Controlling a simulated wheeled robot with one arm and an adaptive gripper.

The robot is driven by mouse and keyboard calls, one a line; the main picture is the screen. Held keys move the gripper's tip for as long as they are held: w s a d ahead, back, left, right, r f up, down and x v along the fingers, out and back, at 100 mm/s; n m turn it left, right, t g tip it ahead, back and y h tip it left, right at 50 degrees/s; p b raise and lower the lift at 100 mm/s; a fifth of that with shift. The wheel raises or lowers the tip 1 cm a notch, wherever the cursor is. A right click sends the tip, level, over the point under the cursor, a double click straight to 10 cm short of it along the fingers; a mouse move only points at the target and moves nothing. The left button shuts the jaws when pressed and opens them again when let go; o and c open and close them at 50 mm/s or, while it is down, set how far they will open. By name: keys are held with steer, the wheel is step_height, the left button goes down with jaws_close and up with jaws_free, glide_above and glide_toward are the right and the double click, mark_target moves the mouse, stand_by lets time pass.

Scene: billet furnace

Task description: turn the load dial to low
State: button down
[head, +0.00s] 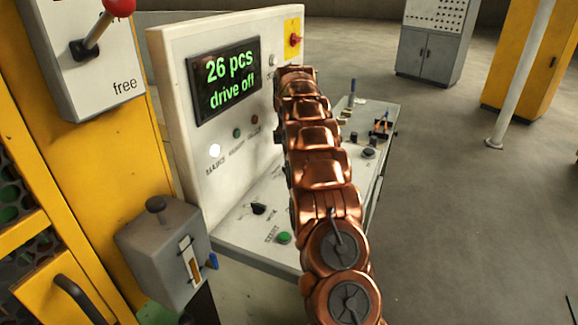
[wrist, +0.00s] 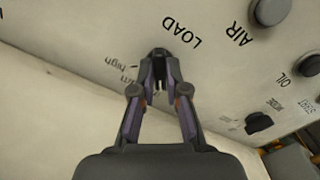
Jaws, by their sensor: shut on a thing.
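In the wrist view my gripper (wrist: 159,75) is shut on the load dial (wrist: 158,52), a small dark knob on the pale panel. The fingers cover most of the dial, so its pointer cannot be read. The word LOAD is printed beside it at the upper right. At its left are small markings; "high" is readable, another is partly covered, and "low" cannot be made out. In the head view my copper arm hides the gripper and the dial.
The wrist view also shows the AIR knob (wrist: 270,11), the OIL knob (wrist: 308,66) and a dark MODE knob (wrist: 258,123). In the head view a screen (head: 224,80) reads "26 pcs drive off". A grey lever box (head: 165,250) stands left of the console. Open floor lies right.

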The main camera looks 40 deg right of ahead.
steer(key=shift+n, duration=0.9)
steer(key=shift+r, duration=0.1)
steer(key=c, duration=1.2)
jaws_free()
